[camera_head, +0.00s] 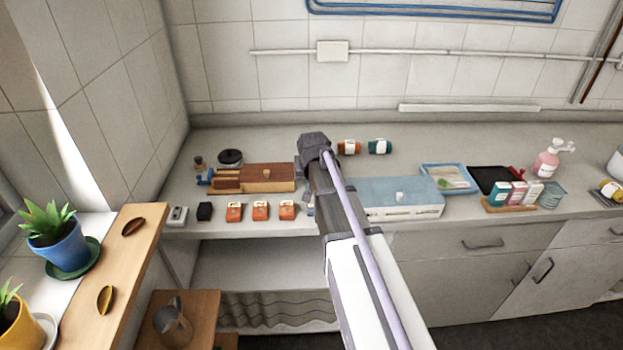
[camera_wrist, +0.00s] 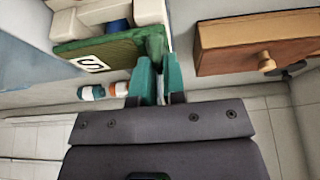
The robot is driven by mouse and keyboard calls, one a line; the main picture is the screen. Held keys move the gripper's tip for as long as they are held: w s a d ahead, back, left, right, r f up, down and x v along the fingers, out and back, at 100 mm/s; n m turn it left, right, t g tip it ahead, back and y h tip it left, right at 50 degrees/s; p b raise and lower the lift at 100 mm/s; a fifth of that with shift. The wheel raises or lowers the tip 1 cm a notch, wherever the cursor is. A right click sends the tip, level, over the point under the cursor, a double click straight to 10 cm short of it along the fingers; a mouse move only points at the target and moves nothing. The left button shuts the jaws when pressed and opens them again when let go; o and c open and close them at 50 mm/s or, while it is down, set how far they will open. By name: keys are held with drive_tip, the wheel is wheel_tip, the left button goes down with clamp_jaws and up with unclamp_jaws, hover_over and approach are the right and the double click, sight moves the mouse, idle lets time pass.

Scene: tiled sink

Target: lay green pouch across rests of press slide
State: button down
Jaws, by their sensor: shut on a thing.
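My gripper (camera_wrist: 155,85) has teal fingers and is shut on the end of a green pouch. The green pouch (camera_wrist: 125,46) is flat and bears a white label with a dark mark; in the wrist view it stretches left from the fingers. Pale beige blocks with a blue round part (camera_wrist: 118,25) lie just beyond it, perhaps the press slide. I cannot tell whether the pouch touches them. In the head view my gripper (camera_head: 315,148) is over the counter, and my arm hides the pouch and most of what lies under it.
A wooden box with a knob (camera_head: 268,176) stands left of my gripper, and a blue-topped box (camera_head: 405,192) stands right. Orange (camera_head: 349,147) and green (camera_head: 380,147) rolls lie behind. Orange blocks (camera_head: 260,211) line the front edge. A blue tray (camera_head: 449,179) is further right.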

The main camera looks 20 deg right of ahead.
drive_tip(key=shift+f, duration=0.25)
drive_tip(key=c, duration=1.1)
unclamp_jaws()
